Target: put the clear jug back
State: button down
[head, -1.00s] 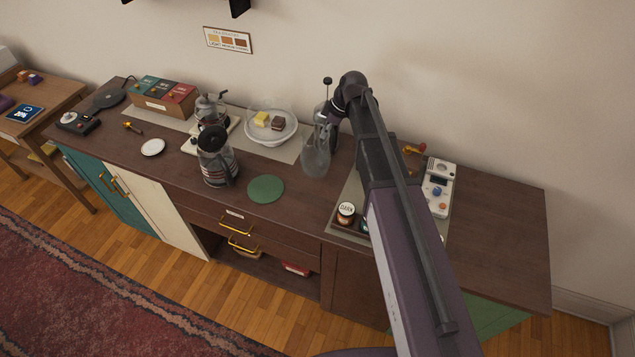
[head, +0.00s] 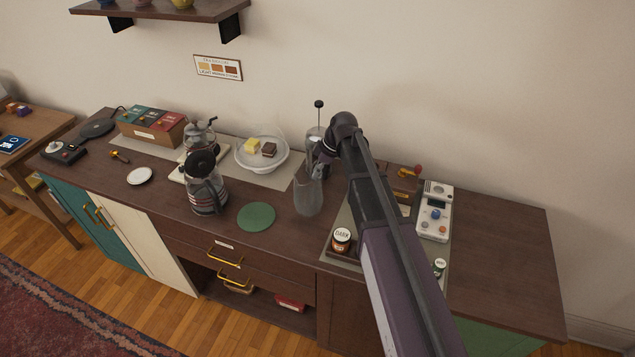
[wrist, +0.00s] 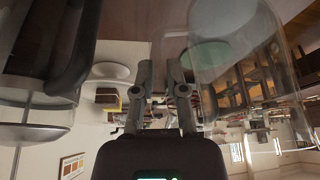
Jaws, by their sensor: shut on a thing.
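The clear jug (head: 308,192) is upright at the middle of the counter, right of the round green mat (head: 256,216). I cannot tell whether its base touches the wood. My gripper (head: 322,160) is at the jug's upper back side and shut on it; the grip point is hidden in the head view. In the wrist view the fingers (wrist: 160,82) are close together, with the jug's clear wall (wrist: 232,70) to their right. The green mat also shows there (wrist: 203,58), partly seen through the glass; in the head view it is bare.
A plunger pot (head: 316,133) is close behind my gripper. A domed cake plate (head: 262,163) is behind the mat. A jar (head: 341,240) and white device (head: 434,212) are at right. The front counter near the mat is clear.

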dwell(0.3)
jog(key=shift+f+b, duration=1.85)
jog(key=shift+b, duration=0.05)
jog(key=shift+f, duration=0.2)
jog(key=c, duration=0.7)
grip_release()
jog(key=shift+r, duration=0.1)
jog(key=shift+r, duration=0.15)
jog(key=p+v, duration=1.1)
jog(key=v, duration=0.1)
